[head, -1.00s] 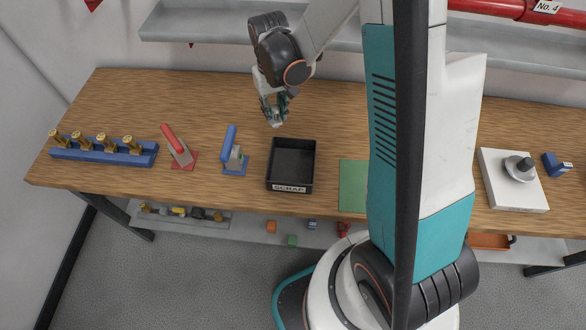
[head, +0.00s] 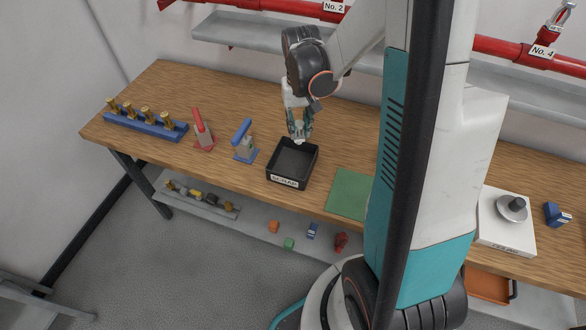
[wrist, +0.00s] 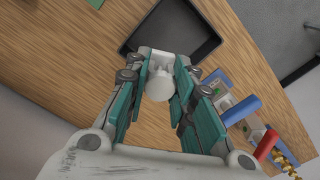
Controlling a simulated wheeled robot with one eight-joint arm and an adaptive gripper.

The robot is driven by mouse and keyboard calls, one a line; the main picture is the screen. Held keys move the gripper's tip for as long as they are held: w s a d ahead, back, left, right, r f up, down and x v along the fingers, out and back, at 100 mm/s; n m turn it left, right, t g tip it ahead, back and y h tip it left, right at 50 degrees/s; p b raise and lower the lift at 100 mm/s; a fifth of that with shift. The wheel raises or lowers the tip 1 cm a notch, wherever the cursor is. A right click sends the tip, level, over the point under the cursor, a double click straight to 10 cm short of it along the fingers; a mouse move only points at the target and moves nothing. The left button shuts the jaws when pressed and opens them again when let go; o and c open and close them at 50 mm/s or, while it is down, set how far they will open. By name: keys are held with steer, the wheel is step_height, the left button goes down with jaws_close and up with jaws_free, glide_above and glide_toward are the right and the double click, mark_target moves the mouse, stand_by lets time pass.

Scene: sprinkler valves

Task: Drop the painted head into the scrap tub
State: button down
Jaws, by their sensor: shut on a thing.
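The painted head (wrist: 158,84) is a small white piece with a rounded end, between my fingers in the wrist view. My gripper (head: 299,137) is shut on it; its fingers lie along both sides of the piece. The black scrap tub (head: 292,163), labelled SCRAP, stands on the wooden bench. In the head view my fingertips and the white piece are over the tub's back rim; their exact height above it is hard to tell. The tub also shows in the wrist view (wrist: 188,25), just beyond the piece. Nothing is visible in the part of the tub that shows.
A blue rack (head: 137,124) with several brass heads stands at the bench's left. A red-handled device (head: 203,132) and a blue-handled device (head: 243,142) stand left of the tub. A green mat (head: 349,192) lies to its right. A white plate (head: 505,235) is further right.

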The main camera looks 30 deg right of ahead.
mark_target(299, 135)
steer(key=shift+f+b, duration=1.3)
steer(key=shift+f, duration=0.9)
steer(key=c, duration=1.3)
jaws_free()
steer(key=shift+r, duration=0.15)
step_height(299, 135, up, 12)
steer(key=shift+f, duration=0.1)
